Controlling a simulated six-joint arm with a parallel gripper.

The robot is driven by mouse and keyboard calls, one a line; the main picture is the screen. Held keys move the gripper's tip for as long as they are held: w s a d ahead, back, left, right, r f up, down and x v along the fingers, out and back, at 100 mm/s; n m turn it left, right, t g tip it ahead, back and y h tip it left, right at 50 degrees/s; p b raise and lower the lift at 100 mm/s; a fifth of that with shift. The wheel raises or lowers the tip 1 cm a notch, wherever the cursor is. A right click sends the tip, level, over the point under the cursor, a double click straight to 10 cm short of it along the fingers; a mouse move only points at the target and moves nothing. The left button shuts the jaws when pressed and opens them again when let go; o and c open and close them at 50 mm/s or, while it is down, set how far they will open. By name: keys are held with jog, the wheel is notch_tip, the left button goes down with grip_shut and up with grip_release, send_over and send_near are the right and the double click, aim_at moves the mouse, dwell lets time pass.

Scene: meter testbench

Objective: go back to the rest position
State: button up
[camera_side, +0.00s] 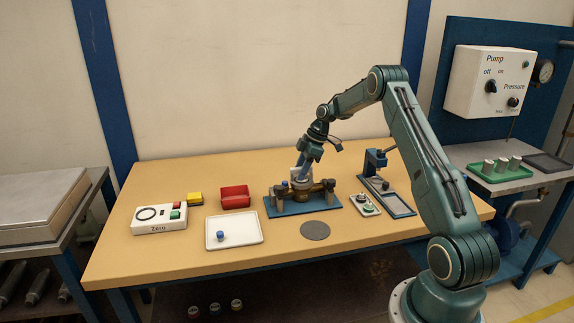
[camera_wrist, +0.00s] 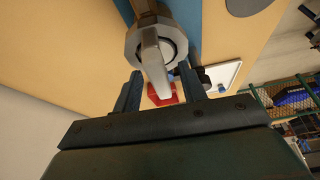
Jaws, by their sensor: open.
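My gripper (camera_side: 303,170) is at the brass meter (camera_side: 291,195) on its blue stand (camera_side: 333,204), at the middle of the table. In the wrist view my gripper (camera_wrist: 160,82) shows two dark fingers apart, with a grey metal piece (camera_wrist: 152,52) on the meter's round top between or just beyond them. I cannot tell whether a finger touches it. Nothing is held.
The table holds a red bin (camera_side: 235,197), a white tray (camera_side: 234,243) with a blue piece (camera_side: 220,236), a Zero box (camera_side: 159,219), a yellow block (camera_side: 195,198), a grey disc (camera_side: 315,231) and a blue press (camera_side: 376,165). The left front of the table is clear.

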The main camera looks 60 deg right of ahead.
grip_shut()
jog(key=shift+r, duration=0.25)
dwell(0.6)
jog(key=shift+f, duration=0.25)
dwell(0.6)
dwell(0.3)
jog(key=shift+m, duration=0.7)
jog(key=shift+r, duration=0.2)
dwell(0.5)
jog(key=shift+f, duration=0.25)
dwell(0.9)
jog(key=shift+h, duration=0.3)
